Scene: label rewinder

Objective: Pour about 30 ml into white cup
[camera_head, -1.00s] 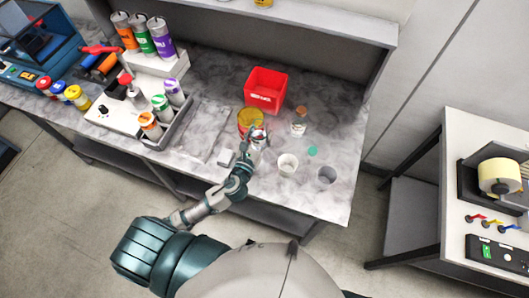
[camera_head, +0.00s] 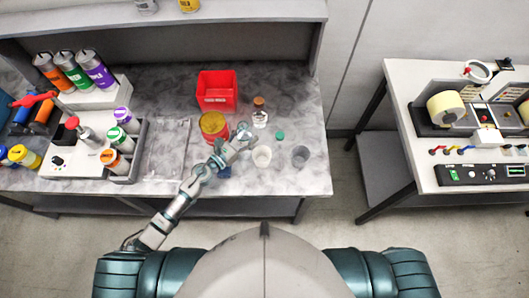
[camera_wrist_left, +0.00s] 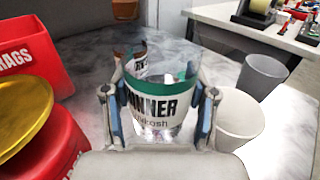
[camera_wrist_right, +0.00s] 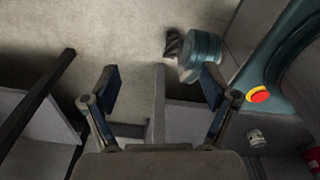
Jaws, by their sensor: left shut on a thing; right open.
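A clear bottle with a green band and a label ending in "INNER" (camera_wrist_left: 158,100) stands between the fingers of my left gripper (camera_wrist_left: 158,108), which is shut on it. In the head view my left gripper (camera_head: 236,142) is over the marble bench, just left of the white cup (camera_head: 262,156). The white cup (camera_wrist_left: 236,120) also shows right of the held bottle in the left wrist view, open at the top. Its contents are not clear. My right gripper (camera_wrist_right: 160,88) is open and empty, away from the bench top.
A grey cup (camera_head: 300,156) stands right of the white cup. An orange-capped bottle (camera_head: 260,113), a red can with a yellow top (camera_head: 213,124) and a red bin (camera_head: 217,92) stand behind. A second table (camera_head: 400,95) with a label machine is at the right.

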